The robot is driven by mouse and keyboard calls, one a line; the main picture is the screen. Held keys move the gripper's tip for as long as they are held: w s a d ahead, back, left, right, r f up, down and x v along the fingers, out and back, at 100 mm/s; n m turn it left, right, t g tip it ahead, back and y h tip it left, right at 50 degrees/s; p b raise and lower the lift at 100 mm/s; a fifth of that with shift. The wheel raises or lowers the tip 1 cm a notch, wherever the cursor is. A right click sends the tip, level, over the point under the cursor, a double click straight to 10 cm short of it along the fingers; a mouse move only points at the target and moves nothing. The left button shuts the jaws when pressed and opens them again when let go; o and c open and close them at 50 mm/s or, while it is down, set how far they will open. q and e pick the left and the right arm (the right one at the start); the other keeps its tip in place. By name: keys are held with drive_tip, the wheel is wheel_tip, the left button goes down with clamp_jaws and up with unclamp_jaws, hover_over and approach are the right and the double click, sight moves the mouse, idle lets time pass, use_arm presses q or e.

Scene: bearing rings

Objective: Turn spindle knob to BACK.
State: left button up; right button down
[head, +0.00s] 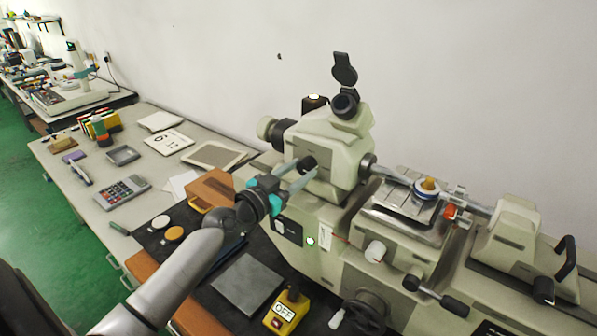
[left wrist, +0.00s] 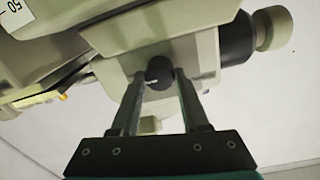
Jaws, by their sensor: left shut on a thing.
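The spindle knob (head: 307,164) is a small black knob on the front of the pale green machine head (head: 335,150). In the left wrist view the knob (left wrist: 159,70) shows as a dark round knob with a short white mark on it. My left gripper (head: 300,172) reaches it from the lower left, and its two fingers lie on either side of the knob. In the left wrist view the left gripper (left wrist: 160,85) is closed around the knob. The label positions around the knob cannot be read. My right gripper is not in view.
A yellow box marked OFF (head: 285,311) stands at the front of the machine. A blue and orange part (head: 428,188) sits on the machine's slide at the right. A calculator (head: 122,191) and papers lie on the bench at the left.

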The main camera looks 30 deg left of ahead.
use_arm(q)
clamp_jaws()
drive_tip(key=shift+n, duration=0.3)
drive_tip(key=n, duration=0.2)
drive_tip(key=shift+n+b, duration=0.3)
drive_tip(key=shift+b, duration=0.1)
drive_tip(key=n, duration=0.3)
drive_tip(key=shift+n, duration=0.3)
drive_tip(key=n, duration=0.5)
drive_tip(key=shift+n, duration=0.4)
drive_tip(key=n, duration=0.5)
drive_tip(key=shift+n+y+p, duration=0.3)
drive_tip(key=shift+n, duration=0.1)
